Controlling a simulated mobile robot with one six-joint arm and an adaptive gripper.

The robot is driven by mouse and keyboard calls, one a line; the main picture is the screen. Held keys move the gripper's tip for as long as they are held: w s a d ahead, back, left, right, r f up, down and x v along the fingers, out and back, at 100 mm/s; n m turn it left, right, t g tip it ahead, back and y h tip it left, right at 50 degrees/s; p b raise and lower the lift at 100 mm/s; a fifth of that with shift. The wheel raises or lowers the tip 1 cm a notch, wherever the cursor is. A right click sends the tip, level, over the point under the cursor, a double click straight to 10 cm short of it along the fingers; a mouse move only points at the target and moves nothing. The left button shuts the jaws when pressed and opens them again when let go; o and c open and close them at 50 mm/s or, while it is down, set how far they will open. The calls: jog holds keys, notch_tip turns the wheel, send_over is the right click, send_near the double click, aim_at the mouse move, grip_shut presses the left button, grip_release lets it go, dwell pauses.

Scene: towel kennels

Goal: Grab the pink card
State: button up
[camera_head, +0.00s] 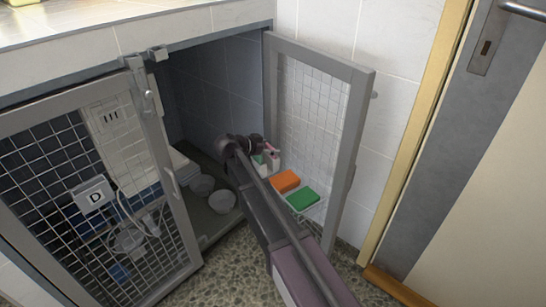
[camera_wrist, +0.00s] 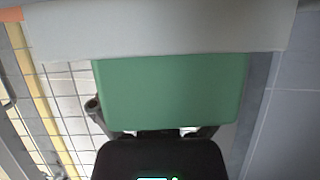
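A small pink patch (camera_head: 275,155), possibly the pink card, shows in the head view beside my gripper at the mesh door; my arm partly hides that area. My gripper (camera_head: 256,144) is dark and reaches into the kennel opening. In the wrist view, a large green card (camera_wrist: 170,88) fills the middle in front of my gripper (camera_wrist: 152,132) and covers its fingertips. A pale grey band (camera_wrist: 165,32) lies across the green card's upper edge. I cannot tell whether the fingers are open or shut, or whether they touch the green card. No pink shows in the wrist view.
An orange card (camera_head: 285,181) and a green card (camera_head: 302,199) sit low at the open mesh door (camera_head: 345,150).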

jog(key=c, duration=0.5)
jog(key=shift+r, duration=0.1)
notch_tip(320, 180, up, 10)
jog(key=p, duration=1)
dwell(0.5)
